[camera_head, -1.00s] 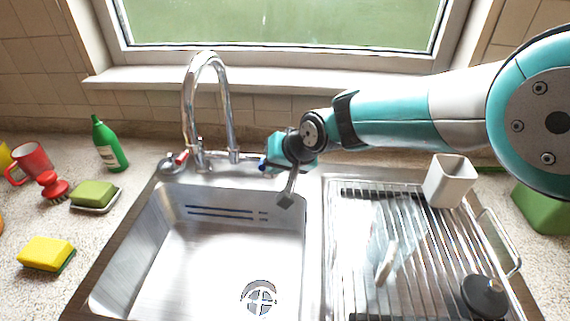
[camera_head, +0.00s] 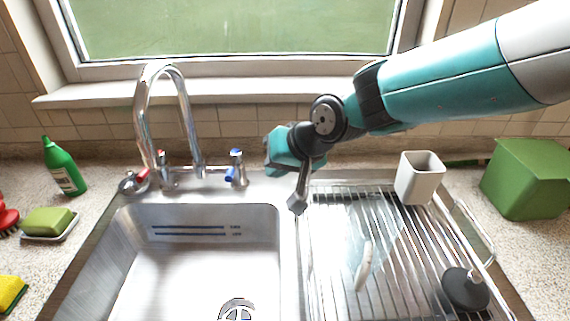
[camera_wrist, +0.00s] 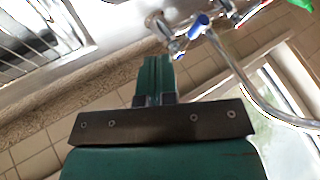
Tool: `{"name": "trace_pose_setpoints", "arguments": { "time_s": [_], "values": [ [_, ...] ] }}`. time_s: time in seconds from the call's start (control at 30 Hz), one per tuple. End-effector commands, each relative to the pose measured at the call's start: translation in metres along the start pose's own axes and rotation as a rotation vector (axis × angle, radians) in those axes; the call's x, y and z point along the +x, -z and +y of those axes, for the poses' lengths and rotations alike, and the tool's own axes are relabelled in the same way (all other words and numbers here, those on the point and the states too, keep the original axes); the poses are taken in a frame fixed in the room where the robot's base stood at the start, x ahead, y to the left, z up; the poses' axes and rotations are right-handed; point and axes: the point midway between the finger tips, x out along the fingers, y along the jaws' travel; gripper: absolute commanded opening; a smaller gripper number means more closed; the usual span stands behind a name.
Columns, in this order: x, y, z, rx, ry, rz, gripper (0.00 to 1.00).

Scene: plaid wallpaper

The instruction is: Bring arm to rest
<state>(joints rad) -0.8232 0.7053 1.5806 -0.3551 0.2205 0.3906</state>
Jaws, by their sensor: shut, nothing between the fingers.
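My gripper (camera_wrist: 157,68) is shut and empty, its two teal fingers together in the wrist view. In the head view, the arm reaches in from the upper right, and its teal end (camera_head: 281,152) hangs above the back rim of the sink. It is right of the blue-marked tap handle (camera_head: 236,168). In the wrist view, the fingers point toward the counter edge and tiled wall, with no contact seen.
The chrome faucet (camera_head: 187,115) rises left of my arm's end. A steel sink (camera_head: 200,265) lies below, with a drying rack (camera_head: 345,215) to its right. A white cup (camera_head: 419,178) stands at the rack's back, and a green box (camera_head: 528,180) is farther right.

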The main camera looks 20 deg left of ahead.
Motion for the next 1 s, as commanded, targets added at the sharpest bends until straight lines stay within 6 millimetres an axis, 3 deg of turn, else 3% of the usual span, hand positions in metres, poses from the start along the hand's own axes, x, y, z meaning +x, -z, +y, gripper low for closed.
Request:
{"name": "trace_pose_setpoints", "arguments": {
  "time_s": [0.13, 0.47, 0.57, 0.67, 0.77, 1.0],
  "values": [
    [-0.024, -0.001, 0.000, 0.000, 0.000, 0.002, 0.00],
    [-0.041, -0.002, 0.000, 0.000, -0.002, -0.002, 0.00],
    [-0.061, -0.005, 0.010, 0.002, -0.019, -0.010, 0.00],
    [-0.100, -0.017, 0.029, 0.003, -0.052, -0.033, 0.00],
    [-0.149, -0.042, 0.052, 0.007, -0.090, -0.071, 0.00],
    [-0.251, -0.138, 0.087, 0.017, -0.161, -0.179, 0.00]
  ]
}}
